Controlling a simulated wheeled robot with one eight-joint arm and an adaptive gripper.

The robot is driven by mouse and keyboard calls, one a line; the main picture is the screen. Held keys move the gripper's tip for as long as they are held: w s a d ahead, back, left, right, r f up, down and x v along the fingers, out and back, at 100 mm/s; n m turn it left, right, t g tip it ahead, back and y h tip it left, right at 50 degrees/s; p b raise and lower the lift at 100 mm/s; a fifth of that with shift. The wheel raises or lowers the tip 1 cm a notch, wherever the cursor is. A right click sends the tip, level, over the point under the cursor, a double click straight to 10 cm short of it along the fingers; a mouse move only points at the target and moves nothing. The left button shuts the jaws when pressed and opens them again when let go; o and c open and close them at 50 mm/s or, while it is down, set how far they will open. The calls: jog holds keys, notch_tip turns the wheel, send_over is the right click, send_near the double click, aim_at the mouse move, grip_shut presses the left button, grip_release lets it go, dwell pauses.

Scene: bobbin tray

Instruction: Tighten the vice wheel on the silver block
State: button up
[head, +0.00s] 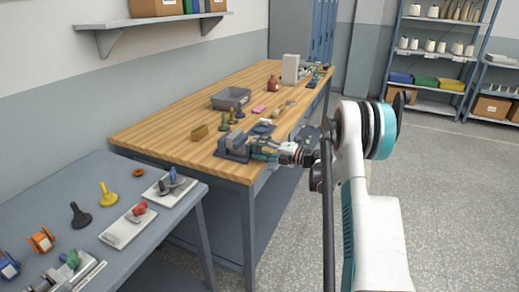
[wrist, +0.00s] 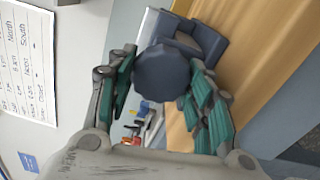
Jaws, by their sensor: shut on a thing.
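The vice (head: 233,147) stands at the near edge of the wooden bench, dark blue-grey. Its wheel (wrist: 161,72) shows in the wrist view as a dark blue many-sided disc facing the camera. My gripper (head: 268,150) is beside the vice on its right side. In the wrist view my gripper (wrist: 163,66) has its teal-padded fingers on both sides of the wheel, shut on it. The vice body (wrist: 208,38) is behind the wheel. A greyish patch between the jaws may be the silver block, but I cannot tell; the wheel partly hides that area.
A grey side table (head: 60,183) with coloured parts is at front left. The floor (head: 455,180) at right is clear.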

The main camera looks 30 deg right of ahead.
jog(key=shift+m, duration=0.5)
jog(key=o, duration=1.1)
jog(key=shift+d, duration=0.1)
jog(key=v, duration=1.2)
